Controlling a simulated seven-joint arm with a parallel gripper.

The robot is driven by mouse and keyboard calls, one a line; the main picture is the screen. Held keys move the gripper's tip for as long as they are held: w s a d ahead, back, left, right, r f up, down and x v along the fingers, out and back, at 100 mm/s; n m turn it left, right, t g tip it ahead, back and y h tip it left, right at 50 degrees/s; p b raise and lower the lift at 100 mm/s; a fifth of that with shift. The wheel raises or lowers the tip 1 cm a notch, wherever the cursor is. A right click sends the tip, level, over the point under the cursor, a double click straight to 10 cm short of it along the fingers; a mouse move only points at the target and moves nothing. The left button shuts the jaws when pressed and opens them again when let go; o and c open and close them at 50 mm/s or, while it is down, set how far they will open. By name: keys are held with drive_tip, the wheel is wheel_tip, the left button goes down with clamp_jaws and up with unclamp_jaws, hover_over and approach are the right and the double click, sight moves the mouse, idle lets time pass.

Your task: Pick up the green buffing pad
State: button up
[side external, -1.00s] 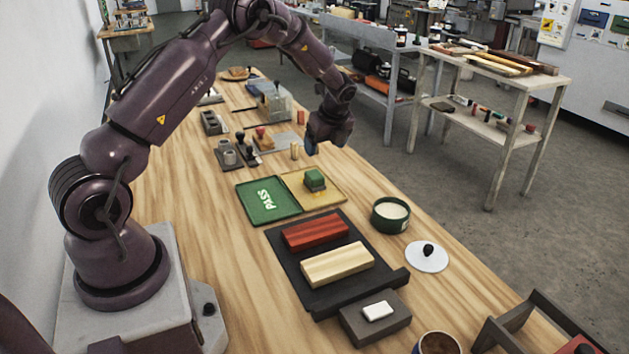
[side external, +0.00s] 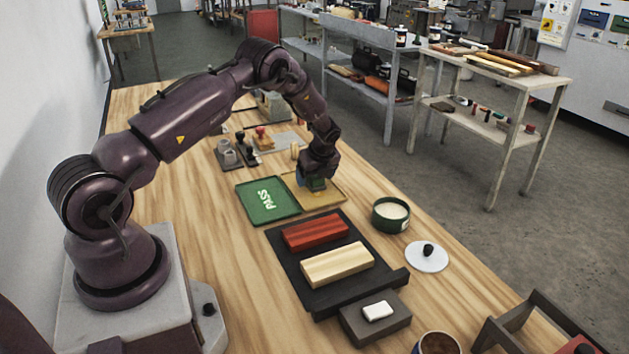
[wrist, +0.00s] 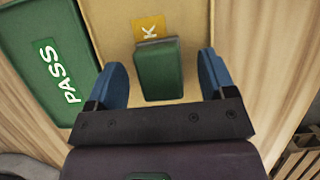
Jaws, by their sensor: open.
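In the side external view the pad (side external: 319,185) is mostly hidden under my gripper (side external: 314,187). In the wrist view my gripper (wrist: 163,82) is open, its two blue fingers on either side of the pad. A gap shows between the pad and each finger. I cannot tell how far the fingertips reach down beside it.
The green PASS tray (side external: 268,200) lies left of the yellow tray. A dark mat (side external: 285,265) with red and pale wood blocks is in front. A green tin (side external: 390,214) and white lid (side external: 427,257) stand to the right. Stamps (side external: 263,140) stand behind.

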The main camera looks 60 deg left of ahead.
drive_tip(key=shift+a+f, duration=0.1)
drive_tip(key=shift+f, duration=0.1)
drive_tip(key=c, duration=1)
drive_tip(key=shift+r, duration=0.1)
